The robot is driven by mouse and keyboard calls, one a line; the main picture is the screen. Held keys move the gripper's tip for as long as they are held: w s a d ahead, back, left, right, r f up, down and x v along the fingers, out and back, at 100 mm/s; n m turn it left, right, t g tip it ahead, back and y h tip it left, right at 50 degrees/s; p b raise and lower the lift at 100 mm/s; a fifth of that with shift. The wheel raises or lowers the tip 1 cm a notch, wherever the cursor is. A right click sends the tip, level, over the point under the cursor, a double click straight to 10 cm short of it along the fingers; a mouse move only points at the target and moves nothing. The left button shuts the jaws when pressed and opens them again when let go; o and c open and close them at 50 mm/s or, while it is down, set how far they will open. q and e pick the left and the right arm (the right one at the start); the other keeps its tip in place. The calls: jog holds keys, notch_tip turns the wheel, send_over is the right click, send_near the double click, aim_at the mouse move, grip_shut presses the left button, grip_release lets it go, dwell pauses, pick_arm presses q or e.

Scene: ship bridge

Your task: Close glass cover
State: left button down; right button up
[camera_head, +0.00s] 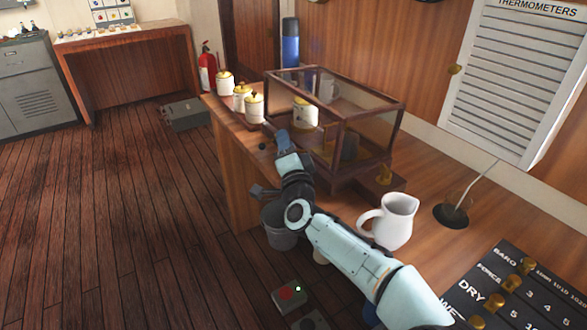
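The glass cover (372,128) is a wood-framed glass case on the wooden counter, in the middle of the head view. A white canister and other items show within its outline. I cannot tell how far the cover is open. My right arm reaches in from the lower right. Its gripper (272,140) is at the case's near left side, close to the lower frame. The arm hides part of that side and the counter edge. I cannot tell whether the gripper touches the frame or whether its fingers are apart. My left gripper is not in view.
Several white canisters (254,107) stand left of the case. A blue flask (290,45) is behind it. A white pitcher (396,222) stands on the counter to the right, beside a round dark hole. A bucket (280,238) is below the counter.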

jog(key=v, duration=1.2)
jog(key=shift+s+d, duration=0.15)
jog(key=shift+s, duration=0.05)
jog(key=shift+f, duration=0.1)
